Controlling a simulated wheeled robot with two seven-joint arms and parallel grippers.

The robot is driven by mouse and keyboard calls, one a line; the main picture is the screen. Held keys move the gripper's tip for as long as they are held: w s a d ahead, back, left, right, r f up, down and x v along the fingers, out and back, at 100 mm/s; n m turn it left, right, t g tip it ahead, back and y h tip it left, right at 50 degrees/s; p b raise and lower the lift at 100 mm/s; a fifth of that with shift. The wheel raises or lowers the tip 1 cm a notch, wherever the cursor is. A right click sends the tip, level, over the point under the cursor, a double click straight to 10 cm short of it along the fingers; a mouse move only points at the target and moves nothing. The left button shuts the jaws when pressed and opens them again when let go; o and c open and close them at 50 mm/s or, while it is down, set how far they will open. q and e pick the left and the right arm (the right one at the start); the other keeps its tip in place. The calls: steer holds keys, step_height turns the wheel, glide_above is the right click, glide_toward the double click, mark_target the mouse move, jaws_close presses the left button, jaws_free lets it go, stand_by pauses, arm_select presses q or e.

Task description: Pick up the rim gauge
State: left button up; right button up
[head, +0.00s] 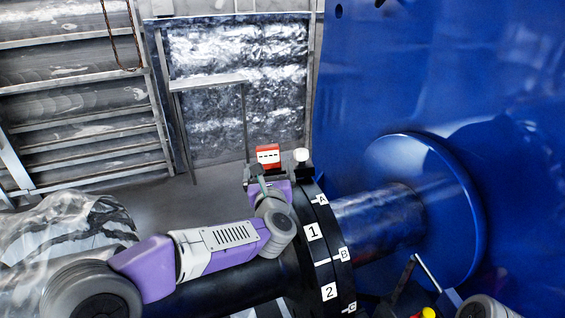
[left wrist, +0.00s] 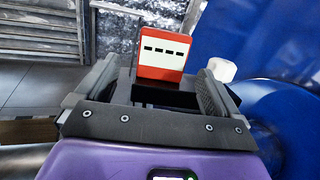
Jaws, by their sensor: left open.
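The rim gauge appears to be the small red block with a white face and a row of dark marks (head: 268,153), standing on top of the black numbered coupling rim (head: 313,232). In the left wrist view the red gauge (left wrist: 163,60) stands upright between my two fingers. My left gripper (head: 266,178) is open around or just short of it, and its two fingers (left wrist: 158,90) sit apart on either side. I cannot tell whether either finger touches it. The gauge's lower part is hidden by the gripper. I do not make out my right gripper.
A white round knob (head: 301,155) stands on the rim just right of the gauge, close to a finger in the left wrist view (left wrist: 222,69). A large blue housing (head: 440,80) with a shaft (head: 375,220) fills the right. A metal table (head: 208,82) stands behind.

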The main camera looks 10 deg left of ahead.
mark_target(268, 156)
arm_select(q)
steer(key=shift+w+a+r, duration=0.2)
steer(key=shift+w+r, duration=0.05)
steer(key=shift+r, duration=0.1)
steer(key=p+x, duration=0.1)
steer(key=x, duration=0.3)
steer(key=shift+w+d+r, duration=0.1)
steer(key=shift+d+r, duration=0.05)
steer(key=shift+d, duration=0.05)
steer(key=shift+w+a+p, duration=0.1)
steer(key=shift+w+p, duration=0.05)
steer(key=shift+p, duration=0.15)
steer(key=shift+c, duration=0.2)
steer(key=c, duration=1.7)
steer(key=shift+r, duration=0.25)
jaws_close()
